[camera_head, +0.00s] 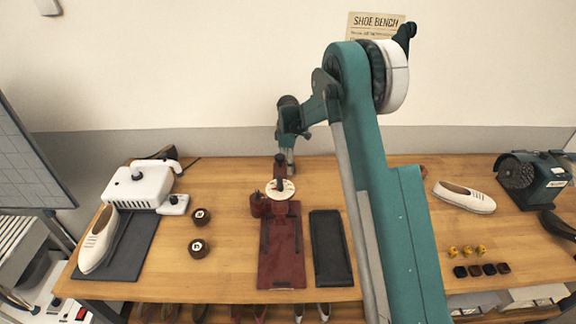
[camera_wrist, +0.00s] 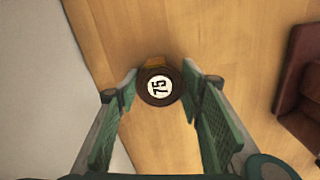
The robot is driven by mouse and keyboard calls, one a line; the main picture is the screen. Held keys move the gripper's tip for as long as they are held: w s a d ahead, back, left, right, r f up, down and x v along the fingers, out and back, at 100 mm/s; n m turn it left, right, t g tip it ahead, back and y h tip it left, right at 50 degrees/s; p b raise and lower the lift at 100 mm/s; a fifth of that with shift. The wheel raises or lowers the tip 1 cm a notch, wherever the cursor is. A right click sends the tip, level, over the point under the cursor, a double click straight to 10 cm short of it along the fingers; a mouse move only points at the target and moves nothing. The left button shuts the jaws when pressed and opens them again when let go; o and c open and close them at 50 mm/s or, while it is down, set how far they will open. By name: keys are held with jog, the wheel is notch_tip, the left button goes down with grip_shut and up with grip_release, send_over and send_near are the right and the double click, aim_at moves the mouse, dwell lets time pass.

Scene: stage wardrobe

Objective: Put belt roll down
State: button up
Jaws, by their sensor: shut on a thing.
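The belt roll (camera_wrist: 158,86), a small dark brown disc with a white label reading "75", sits between the two green fingers of my gripper (camera_wrist: 158,88) in the wrist view. The fingers are shut on its sides. In the head view my gripper (camera_head: 290,168) points down over the back of the wooden bench, behind the red fixture. The held roll cannot be made out there. The wrist view shows bare wood below it; whether it touches the bench I cannot tell.
A red fixture (camera_head: 282,252) with a white disc stands in front of my gripper. A black tray (camera_head: 331,250) lies to its right. Two brown rolls (camera_head: 201,217) (camera_head: 199,248) stand to the left. A white machine (camera_head: 140,186) and a shoe (camera_head: 98,240) stand further left.

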jog(key=shift+f, duration=0.2)
jog(key=o, duration=1)
jog(key=shift+c, duration=0.2)
jog(key=shift+r, duration=0.15)
notch_tip(320, 180, up, 12)
jog(key=shift+r, duration=0.1)
dwell(0.7)
